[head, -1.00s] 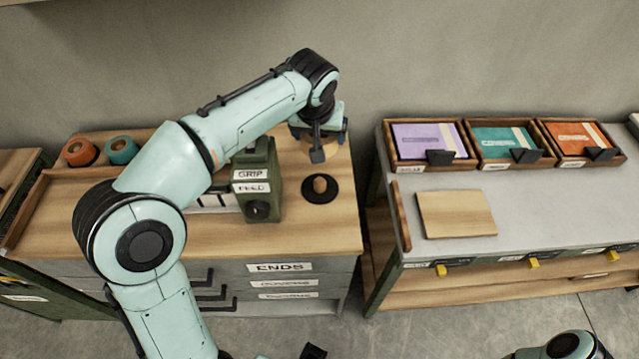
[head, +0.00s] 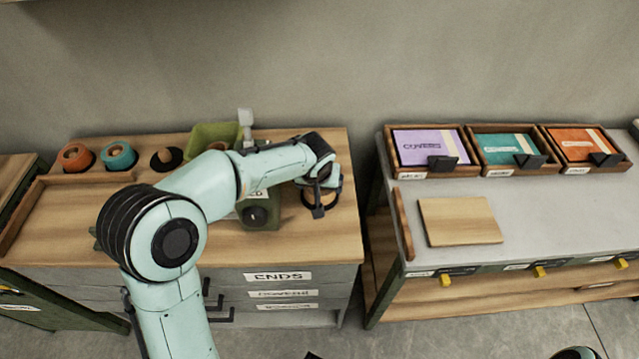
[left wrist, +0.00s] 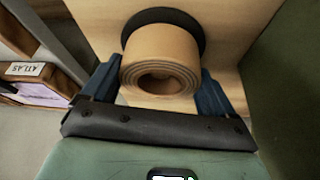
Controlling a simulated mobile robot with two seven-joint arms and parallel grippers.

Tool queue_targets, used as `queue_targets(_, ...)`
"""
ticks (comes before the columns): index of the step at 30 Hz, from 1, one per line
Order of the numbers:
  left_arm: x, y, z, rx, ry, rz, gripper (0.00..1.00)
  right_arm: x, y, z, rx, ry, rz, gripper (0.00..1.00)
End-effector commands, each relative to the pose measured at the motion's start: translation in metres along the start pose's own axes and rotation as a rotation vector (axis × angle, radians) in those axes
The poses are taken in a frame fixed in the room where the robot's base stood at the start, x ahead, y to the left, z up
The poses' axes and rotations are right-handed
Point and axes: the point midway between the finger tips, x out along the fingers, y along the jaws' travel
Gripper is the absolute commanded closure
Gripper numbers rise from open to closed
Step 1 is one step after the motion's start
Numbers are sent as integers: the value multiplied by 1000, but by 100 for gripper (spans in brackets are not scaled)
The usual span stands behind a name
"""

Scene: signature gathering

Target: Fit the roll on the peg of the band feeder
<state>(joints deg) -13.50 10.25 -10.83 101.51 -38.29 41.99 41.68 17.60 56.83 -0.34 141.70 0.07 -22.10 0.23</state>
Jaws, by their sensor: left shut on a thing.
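My left gripper (left wrist: 162,85) is shut on a tan roll (left wrist: 160,58), with a blue finger on each side of it. A black disc (left wrist: 193,18) shows behind the roll in the left wrist view. In the head view the left gripper hangs over the black disc (head: 306,200) beside the green band feeder (head: 262,222). The wooden peg on this disc is hidden now. I cannot tell whether the roll is around the peg or just above it. My arm covers part of the feeder.
An orange roll (head: 76,156), a teal roll (head: 119,154) and an empty black holder (head: 166,159) stand at the back left. A green bin (head: 208,136) is behind the feeder. The right-hand table (head: 440,270) holds trays and a wooden board (head: 458,220).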

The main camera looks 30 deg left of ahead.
Motion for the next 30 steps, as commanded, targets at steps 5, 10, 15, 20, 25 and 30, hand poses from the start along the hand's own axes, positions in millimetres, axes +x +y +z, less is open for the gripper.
queue_targets(5,0,0,0,0,1,0,45,0,0,0,0,0,0,100)
queue_targets(10,4,0,2,0,0,0,45,5,2,0,1,-2,1,100)
queue_targets(15,6,0,2,1,0,0,0,6,2,0,1,-2,1,100)
queue_targets(20,5,0,2,1,0,0,0,6,2,0,1,-2,1,100)
queue_targets(25,-3,0,-2,1,1,0,0,-2,-1,0,0,1,0,100)
queue_targets(30,-34,0,-2,0,5,3,0,-2,-1,0,0,1,0,100)
